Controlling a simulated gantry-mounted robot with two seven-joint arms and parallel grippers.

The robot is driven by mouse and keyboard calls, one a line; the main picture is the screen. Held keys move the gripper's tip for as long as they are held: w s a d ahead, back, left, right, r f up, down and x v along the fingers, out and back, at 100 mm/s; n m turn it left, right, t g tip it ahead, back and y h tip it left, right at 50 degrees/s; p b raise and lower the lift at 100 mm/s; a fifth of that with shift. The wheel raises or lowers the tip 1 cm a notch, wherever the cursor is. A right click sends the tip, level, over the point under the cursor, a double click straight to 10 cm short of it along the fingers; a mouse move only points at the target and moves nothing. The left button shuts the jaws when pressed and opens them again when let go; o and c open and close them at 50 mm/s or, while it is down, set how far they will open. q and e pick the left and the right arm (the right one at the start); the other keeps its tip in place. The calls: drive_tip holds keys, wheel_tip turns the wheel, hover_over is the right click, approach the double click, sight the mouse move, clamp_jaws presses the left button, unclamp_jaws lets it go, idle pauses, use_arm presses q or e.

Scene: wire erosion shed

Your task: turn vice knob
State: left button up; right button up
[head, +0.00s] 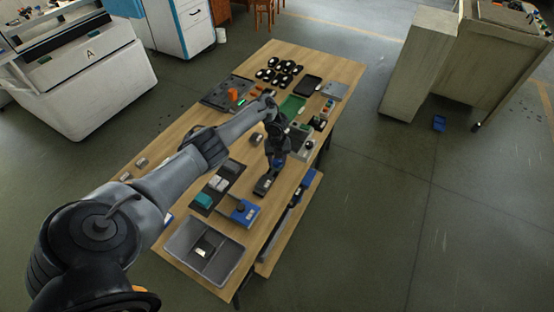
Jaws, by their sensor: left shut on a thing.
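My left arm reaches in from the lower left over the wooden workbench, with its wrist pointing down. My left gripper (276,162) is shut at a small dark device with a blue part, which I take to be the vice (265,184), near the bench's right edge. The wrist and fingers cover most of the grip, so the knob itself cannot be made out. My right gripper is not in view.
On the bench (182,228), a grey tray (231,265) lies at the near end and a blue block (243,211) beyond it. A dark mat with small blocks is left of the gripper. Black round parts (270,75) and a green mat (291,105) lie farther back.

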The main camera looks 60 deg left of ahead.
sight(277, 161)
use_arm(q)
drive_tip(key=o, duration=1.1)
drive_tip(key=shift+c, duration=0.2)
wheel_tip(277, 161, up, 11)
drive_tip(key=p, duration=0.6)
drive_tip(key=shift+f, duration=0.15)
